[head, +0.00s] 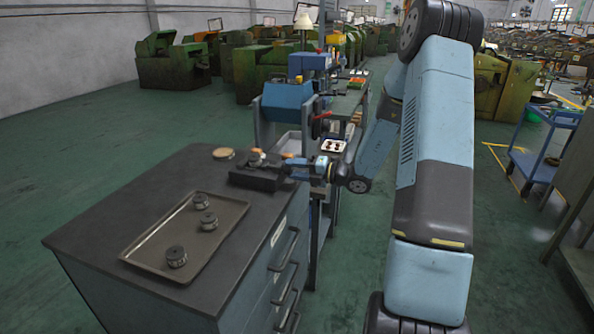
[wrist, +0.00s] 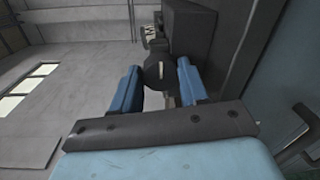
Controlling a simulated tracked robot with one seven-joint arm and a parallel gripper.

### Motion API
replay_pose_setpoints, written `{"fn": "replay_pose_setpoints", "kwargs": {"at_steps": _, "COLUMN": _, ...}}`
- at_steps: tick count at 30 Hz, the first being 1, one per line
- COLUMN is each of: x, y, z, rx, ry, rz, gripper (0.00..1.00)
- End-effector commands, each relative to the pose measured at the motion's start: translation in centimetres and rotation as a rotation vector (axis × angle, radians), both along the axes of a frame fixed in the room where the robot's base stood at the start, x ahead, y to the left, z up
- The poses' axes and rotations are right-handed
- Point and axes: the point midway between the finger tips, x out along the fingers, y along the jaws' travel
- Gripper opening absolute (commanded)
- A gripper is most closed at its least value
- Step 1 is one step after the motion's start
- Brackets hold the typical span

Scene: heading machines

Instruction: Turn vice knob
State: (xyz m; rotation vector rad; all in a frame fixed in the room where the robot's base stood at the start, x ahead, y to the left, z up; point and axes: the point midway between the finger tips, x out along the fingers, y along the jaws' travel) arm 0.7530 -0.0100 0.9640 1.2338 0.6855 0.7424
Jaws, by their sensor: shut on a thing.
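The vice (head: 257,178) is a dark block at the far right corner of the dark cabinet top. My gripper (head: 291,168) reaches in from the right at the vice's right end. In the wrist view a dark round knob (wrist: 158,69) with a pale slot sits on the end of the vice body (wrist: 190,40). The two blue fingers of my gripper (wrist: 157,88) stand on either side of this knob and are shut on it. The knob is too small to make out in the head view.
A brown tray (head: 150,228) with three dark-topped round parts (head: 201,220) lies on the cabinet top (head: 105,218). A round wooden disc (head: 223,153) lies behind the vice. Drawer handles (head: 288,280) stick out at the cabinet's right side. A workbench with a blue machine (head: 287,103) stands beyond.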

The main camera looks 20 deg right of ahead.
Motion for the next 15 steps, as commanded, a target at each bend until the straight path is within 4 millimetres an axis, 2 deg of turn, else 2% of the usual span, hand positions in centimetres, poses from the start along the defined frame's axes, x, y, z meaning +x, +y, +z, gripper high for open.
{"fn": "replay_pose_setpoints", "kwargs": {"at_steps": 3, "x": 0.05, "y": 0.13, "z": -0.11, "rx": -0.001, "ry": 0.002, "rz": 0.001, "gripper": 0.13}}
{"fn": "replay_pose_setpoints", "kwargs": {"at_steps": 4, "x": 0.04, "y": 0.14, "z": -0.11, "rx": -0.001, "ry": 0.002, "rz": 0.001, "gripper": 0.47}}
{"fn": "replay_pose_setpoints", "kwargs": {"at_steps": 11, "x": 0.01, "y": 0.06, "z": -0.07, "rx": -0.001, "ry": 0.001, "rz": 0.001, "gripper": 0.69}}
{"fn": "replay_pose_setpoints", "kwargs": {"at_steps": 15, "x": 0.00, "y": 0.03, "z": -0.06, "rx": -0.001, "ry": 0.001, "rz": 0.000, "gripper": 0.69}}
